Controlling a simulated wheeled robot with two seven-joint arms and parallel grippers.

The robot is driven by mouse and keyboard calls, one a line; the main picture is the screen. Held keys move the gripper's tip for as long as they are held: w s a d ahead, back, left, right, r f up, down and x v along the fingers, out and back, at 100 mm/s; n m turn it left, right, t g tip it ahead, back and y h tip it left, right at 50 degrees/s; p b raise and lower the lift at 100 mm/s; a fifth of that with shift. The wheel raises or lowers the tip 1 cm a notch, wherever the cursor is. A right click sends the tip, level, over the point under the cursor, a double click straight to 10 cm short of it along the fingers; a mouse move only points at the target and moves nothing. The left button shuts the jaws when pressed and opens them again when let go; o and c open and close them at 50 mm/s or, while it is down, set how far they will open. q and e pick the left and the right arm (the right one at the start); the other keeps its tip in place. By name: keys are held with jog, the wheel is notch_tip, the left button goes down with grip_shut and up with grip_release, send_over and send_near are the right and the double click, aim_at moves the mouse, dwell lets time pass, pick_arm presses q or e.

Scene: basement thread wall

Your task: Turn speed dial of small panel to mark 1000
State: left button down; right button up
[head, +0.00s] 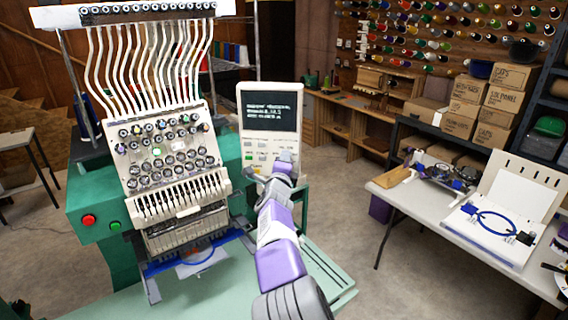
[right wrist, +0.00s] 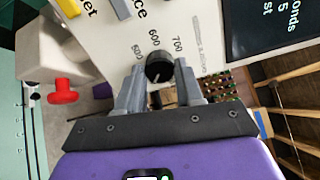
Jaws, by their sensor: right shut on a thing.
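The small panel (head: 271,140) is a pale upright box with a dark screen, on the right side of the embroidery machine. In the right wrist view the panel face (right wrist: 205,15) appears turned sideways. Its speed dial (right wrist: 158,66) is a small black round knob with printed numbers around it; 600 and 700 are readable. My right gripper (right wrist: 158,80) has one finger on each side of the dial and is shut on it. In the head view my right gripper (head: 281,168) covers the panel's lower right part and hides the dial. The mark 1000 is not visible. My left gripper is not in view.
The green embroidery machine (head: 88,190) stands left of my right arm, with its table (head: 325,275) below. A red knob (right wrist: 62,91) shows left of the gripper in the wrist view. A white table (head: 400,196) with hoops stands right. Floor between is clear.

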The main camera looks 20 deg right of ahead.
jog(key=o, duration=1)
jog(key=shift+o, duration=0.2)
jog(key=b+v, duration=0.1)
jog(key=v, duration=0.6)
jog(key=shift+s, duration=0.25)
jog(key=shift+a, duration=0.1)
